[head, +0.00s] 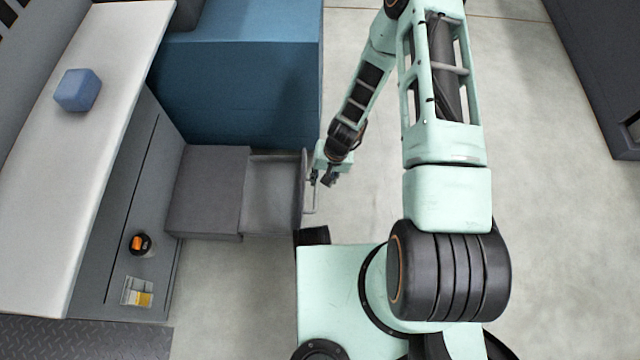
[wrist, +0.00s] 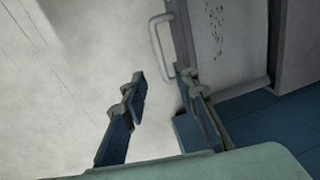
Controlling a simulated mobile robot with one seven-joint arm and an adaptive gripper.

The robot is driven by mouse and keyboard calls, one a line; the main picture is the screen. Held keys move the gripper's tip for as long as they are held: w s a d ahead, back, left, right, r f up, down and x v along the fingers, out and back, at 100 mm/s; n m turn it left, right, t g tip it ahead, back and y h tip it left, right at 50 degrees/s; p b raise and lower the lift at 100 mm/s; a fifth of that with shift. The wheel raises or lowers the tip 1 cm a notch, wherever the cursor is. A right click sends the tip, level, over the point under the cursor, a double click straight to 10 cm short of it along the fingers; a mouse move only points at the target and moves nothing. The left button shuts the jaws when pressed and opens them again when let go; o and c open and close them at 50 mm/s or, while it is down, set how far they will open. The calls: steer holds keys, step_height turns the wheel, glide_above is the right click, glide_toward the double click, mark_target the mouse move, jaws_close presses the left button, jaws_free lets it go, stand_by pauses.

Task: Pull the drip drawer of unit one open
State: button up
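The drip drawer (head: 270,195) is a grey open-topped tray. It stands out to the right from a low dark grey housing (head: 208,190), with its inside showing. Its front panel (head: 304,188) carries a thin bar handle (head: 313,196). In the wrist view the handle (wrist: 156,45) is a pale bar on the drawer's edge, and dark specks mark the drawer floor (wrist: 222,40). My gripper (head: 325,180) is low beside the far end of the handle. In the wrist view its two fingers (wrist: 160,90) are apart with nothing between them; the handle is beyond the tips.
A blue block-shaped cabinet (head: 240,90) stands just behind the drawer. A white counter (head: 95,150) holds a blue cube (head: 78,90). An orange-and-black knob (head: 141,243) and a yellow-white label (head: 138,292) are on the grey panel. Floor is clear to the right; a dark cabinet (head: 605,70) stands far right.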

steer(key=shift+d+r, duration=0.2)
steer(key=shift+r, duration=0.65)
